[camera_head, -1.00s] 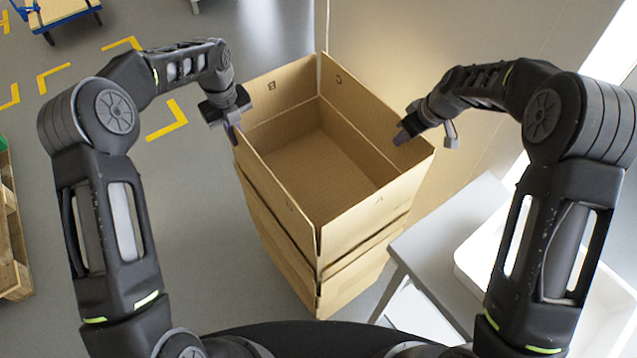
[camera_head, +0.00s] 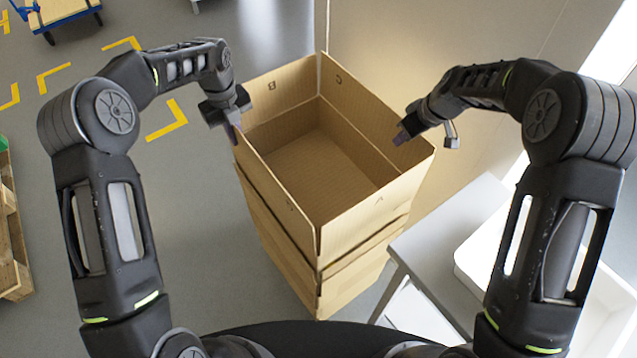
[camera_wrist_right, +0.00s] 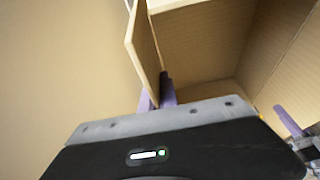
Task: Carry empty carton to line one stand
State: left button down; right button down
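The empty carton (camera_head: 345,225) is brown, open at the top and bare inside, on top of another brown carton (camera_head: 340,290) in the middle of the head view. My left gripper (camera_head: 236,132) is at its left wall, with a purple finger at the rim; its grip is not clear. My right gripper (camera_head: 402,137) is at the right wall. In the right wrist view, the purple fingers of this gripper (camera_wrist_right: 158,98) lie close on both sides of the carton wall (camera_wrist_right: 143,45). A purple finger of my left gripper (camera_wrist_right: 288,120) also shows there. I cannot identify the line one stand.
A light grey table (camera_head: 445,235) with a white bin (camera_head: 470,262) stands close at the right. A tan wall or panel (camera_head: 420,50) rises behind the carton. A wooden pallet (camera_head: 12,240) is at the left edge, and a blue cart (camera_head: 55,15) far left. Grey floor between is clear.

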pick_arm(q)
jog(key=shift+r, duration=0.1)
pick_arm(e)
jog(key=shift+r, duration=0.1)
